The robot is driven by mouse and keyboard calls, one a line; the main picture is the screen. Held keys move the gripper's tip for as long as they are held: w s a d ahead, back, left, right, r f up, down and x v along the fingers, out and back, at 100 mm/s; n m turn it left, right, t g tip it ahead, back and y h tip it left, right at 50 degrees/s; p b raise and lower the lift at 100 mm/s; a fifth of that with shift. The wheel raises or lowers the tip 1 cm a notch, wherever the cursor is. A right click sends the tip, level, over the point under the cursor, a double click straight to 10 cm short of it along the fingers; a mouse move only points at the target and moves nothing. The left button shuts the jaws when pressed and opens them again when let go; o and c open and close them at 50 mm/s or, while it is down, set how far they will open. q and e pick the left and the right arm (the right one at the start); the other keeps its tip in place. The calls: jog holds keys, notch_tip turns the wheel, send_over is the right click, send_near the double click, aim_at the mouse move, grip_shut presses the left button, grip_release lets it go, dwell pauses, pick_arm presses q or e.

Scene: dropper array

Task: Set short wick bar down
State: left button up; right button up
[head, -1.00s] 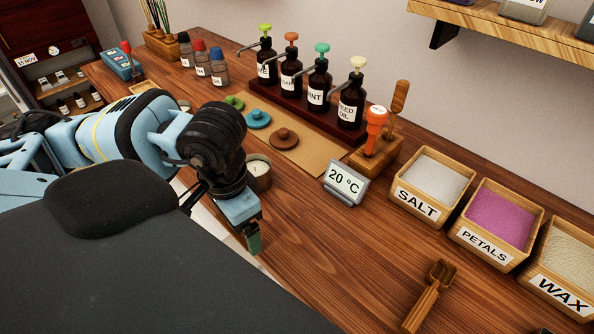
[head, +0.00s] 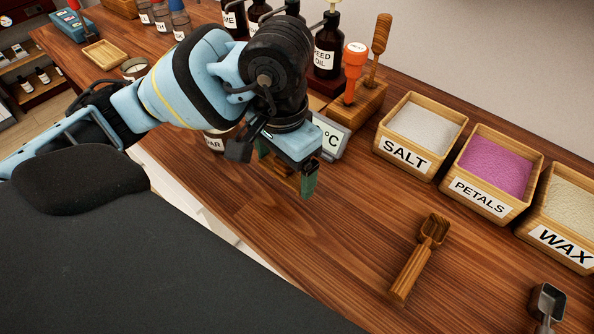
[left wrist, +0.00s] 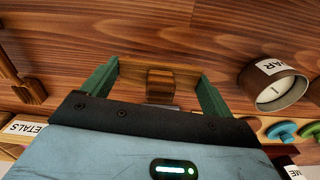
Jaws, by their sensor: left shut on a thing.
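My left gripper (head: 287,172) is shut on the short wick bar, a small wooden bar with a square block at its middle. The left wrist view shows the bar (left wrist: 185,76) spanning between my two green fingers. In the head view the bar is mostly hidden behind the fingers and wrist. It is over the wooden table, in front of the temperature display; I cannot tell whether it touches the tabletop. A labelled jar (left wrist: 275,92) stands apart from the gripper, at the right in the left wrist view. My right gripper is not in view.
The temperature display (head: 328,137) is close behind my left gripper. Bins of salt (head: 425,130), petals (head: 497,170) and wax (head: 570,210) line the right side. A wooden scoop (head: 417,260) lies in front of them. Bare tabletop (head: 300,235) lies between gripper and scoop.

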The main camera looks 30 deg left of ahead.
aim_at(298, 177)
pick_arm(q)
jog(key=shift+w+d, duration=0.35)
jog(key=shift+w, duration=0.05)
jog(key=shift+w+d+f, duration=0.1)
jog(key=shift+w, duration=0.05)
jog(key=shift+w+d, duration=0.3)
jog(key=shift+w, duration=0.05)
notch_tip(298, 177, down, 4)
jog(key=shift+a+r, duration=0.1)
jog(key=shift+r, duration=0.1)
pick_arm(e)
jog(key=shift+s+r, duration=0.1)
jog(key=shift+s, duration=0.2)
pick_arm(q)
jog(key=shift+f, duration=0.2)
jog(key=o, duration=0.9)
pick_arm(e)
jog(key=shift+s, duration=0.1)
